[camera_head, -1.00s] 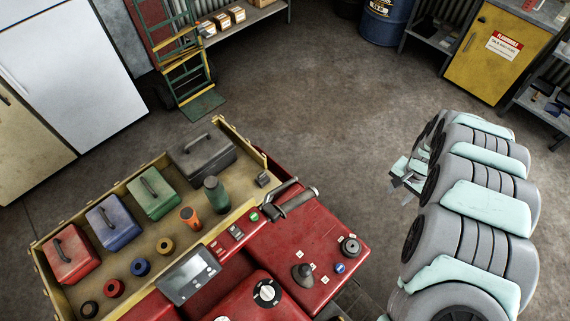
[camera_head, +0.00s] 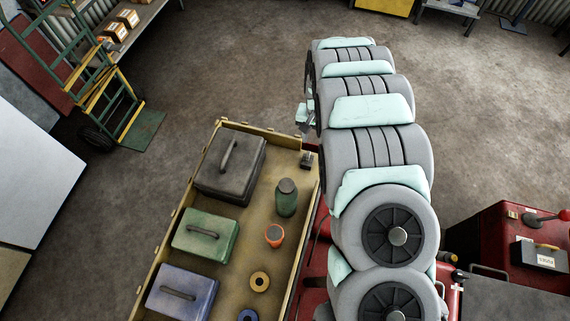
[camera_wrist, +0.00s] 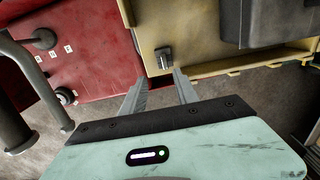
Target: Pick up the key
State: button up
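I cannot make out a clear key shape. A small dark grey metal piece (camera_head: 306,160) sits in the far right corner of the yellow tray (camera_head: 172,226); whether it is the key I cannot tell. In the wrist view this piece (camera_wrist: 164,57) lies just beyond my fingertips, near the tray's edge. My gripper (camera_wrist: 159,80) is open, with nothing between its two fingers. In the head view, my gripper (camera_head: 303,118) shows just beyond that tray corner, partly hidden by my arm.
The tray holds a black toolbox (camera_head: 230,165), a green toolbox (camera_head: 205,236), a blue toolbox (camera_head: 182,295), a green flask (camera_head: 287,198) and an orange cup (camera_head: 274,236). A red machine (camera_wrist: 85,60) adjoins the tray. A hand truck (camera_head: 98,75) stands at the far left.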

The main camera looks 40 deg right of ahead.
aim_at(308, 154)
jog(key=shift+w+a+f, duration=0.1)
jog(key=shift+a+f, duration=0.05)
jog(key=shift+f, duration=0.5)
jog(key=shift+w+a+f, duration=0.1)
jog(key=shift+a+f, duration=0.05)
jog(key=shift+f, duration=0.45)
notch_tip(308, 154, down, 4)
jog(key=shift+s+r+p, duration=0.1)
jog(key=shift+p, duration=0.3)
jog(key=shift+w+f+p, duration=0.15)
jog(key=shift+f+p, duration=0.1)
jog(key=shift+f, duration=0.4)
jog(key=shift+w+f+p, duration=0.15)
jog(key=shift+f+p, duration=0.05)
jog(key=shift+f, duration=0.4)
jog(key=shift+w+d+f, duration=0.1)
jog(key=shift+w+f, duration=0.05)
jog(key=shift+f, duration=1.5)
jog(key=shift+c, duration=0.4)
grip_shut()
